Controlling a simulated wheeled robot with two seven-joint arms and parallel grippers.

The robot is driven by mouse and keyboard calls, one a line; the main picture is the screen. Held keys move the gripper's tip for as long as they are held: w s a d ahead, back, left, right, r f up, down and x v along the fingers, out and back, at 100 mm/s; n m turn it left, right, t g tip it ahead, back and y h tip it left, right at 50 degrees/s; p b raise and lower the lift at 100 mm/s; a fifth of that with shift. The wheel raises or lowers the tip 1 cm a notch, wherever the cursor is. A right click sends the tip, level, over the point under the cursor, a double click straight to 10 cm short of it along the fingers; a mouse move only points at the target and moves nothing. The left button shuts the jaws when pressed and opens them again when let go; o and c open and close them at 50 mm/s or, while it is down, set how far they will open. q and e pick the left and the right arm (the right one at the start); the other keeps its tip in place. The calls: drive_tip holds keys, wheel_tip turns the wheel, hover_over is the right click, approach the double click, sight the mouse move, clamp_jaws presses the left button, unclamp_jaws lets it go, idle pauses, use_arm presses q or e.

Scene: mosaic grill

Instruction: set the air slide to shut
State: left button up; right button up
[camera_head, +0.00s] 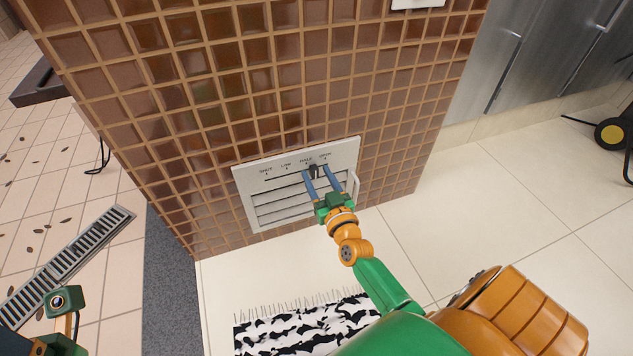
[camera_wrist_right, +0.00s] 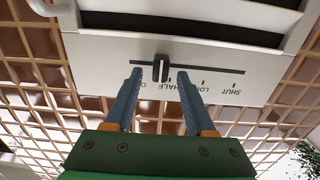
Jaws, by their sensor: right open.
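The air slide's white vent panel (camera_head: 242,182) is set in the brown tiled wall, with the marks SHUT, LOW, HALF and OPEN from left to right in the head view. Its dark slide knob (camera_head: 314,169) stands between the HALF and OPEN marks. My right gripper (camera_head: 316,172) is open, with a blue finger on either side of the knob. In the right wrist view the knob (camera_wrist_right: 160,68) sits in its slot between the fingertips of the right gripper (camera_wrist_right: 160,74), with gaps on both sides. Part of my left arm shows at the lower left; its jaws do not show.
A handle (camera_head: 355,184) sticks out at the panel's right edge, and louvres lie below the slot. A black and white rug (camera_head: 300,325) lies on the floor below. A floor drain grate (camera_head: 65,262) is at left.

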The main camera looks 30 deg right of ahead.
clamp_jaws()
idle(1.4)
